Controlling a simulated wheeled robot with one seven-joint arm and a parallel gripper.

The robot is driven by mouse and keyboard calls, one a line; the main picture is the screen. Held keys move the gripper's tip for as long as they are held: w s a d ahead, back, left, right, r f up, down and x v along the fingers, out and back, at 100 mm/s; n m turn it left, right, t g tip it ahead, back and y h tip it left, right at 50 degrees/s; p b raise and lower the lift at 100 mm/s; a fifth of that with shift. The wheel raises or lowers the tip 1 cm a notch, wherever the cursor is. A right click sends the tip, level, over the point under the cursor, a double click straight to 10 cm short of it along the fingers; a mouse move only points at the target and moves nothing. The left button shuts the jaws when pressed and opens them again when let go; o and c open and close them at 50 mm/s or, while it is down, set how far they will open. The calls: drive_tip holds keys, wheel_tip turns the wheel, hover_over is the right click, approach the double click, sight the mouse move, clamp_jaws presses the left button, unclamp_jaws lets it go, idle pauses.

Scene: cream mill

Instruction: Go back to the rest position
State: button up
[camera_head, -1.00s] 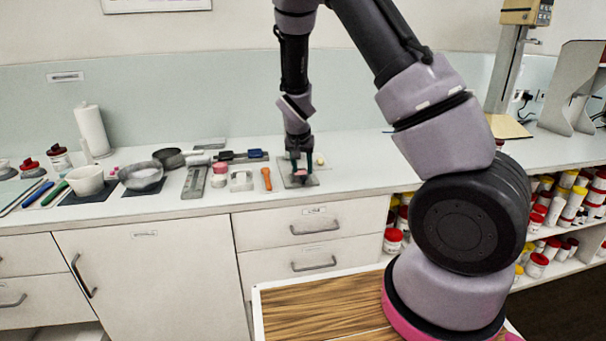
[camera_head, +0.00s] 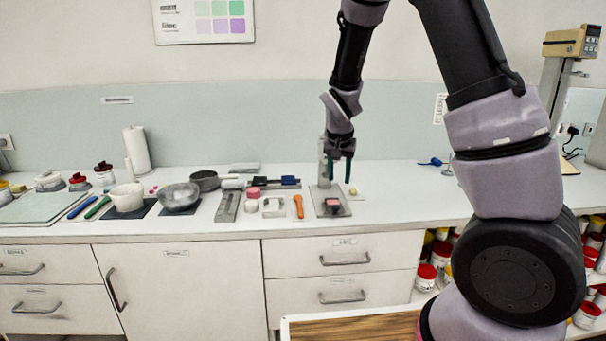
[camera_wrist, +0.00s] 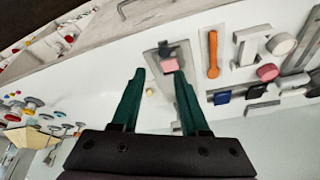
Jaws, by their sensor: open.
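My gripper (camera_head: 341,171) hangs over the back of the white counter, above a grey plate (camera_head: 321,211). Its two green fingers are apart with nothing between them, as the wrist view also shows (camera_wrist: 158,100). A small block with a pink top (camera_head: 333,202) lies on the plate, below the fingers and apart from them; it shows in the wrist view too (camera_wrist: 170,65). A small pale yellow ball (camera_head: 353,191) lies beside the plate, to its right.
Left of the plate lie an orange tool (camera_head: 298,206), a grey slotted piece (camera_head: 273,208), a pink-topped jar (camera_head: 252,198) and bowls (camera_head: 179,198). The counter right of the plate (camera_head: 400,200) is mostly clear. A scale on a post (camera_head: 572,42) stands far right.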

drive_tip(key=s+d+r+t+y, duration=0.1)
drive_tip(key=s+d+r+y, duration=0.15)
drive_tip(key=s+r, duration=0.5)
drive_tip(key=s+d+r+y, duration=0.1)
drive_tip(key=s+d+r, duration=0.3)
drive_tip(key=r, duration=0.6)
drive_tip(key=s+r+t, duration=0.1)
drive_tip(key=s+r, duration=0.2)
drive_tip(key=s, duration=0.4)
drive_tip(key=s+r+t, duration=0.1)
drive_tip(key=s+r, duration=0.2)
drive_tip(key=s, duration=0.4)
drive_tip(key=shift+d+n, duration=0.15)
drive_tip(key=shift+n, duration=0.15)
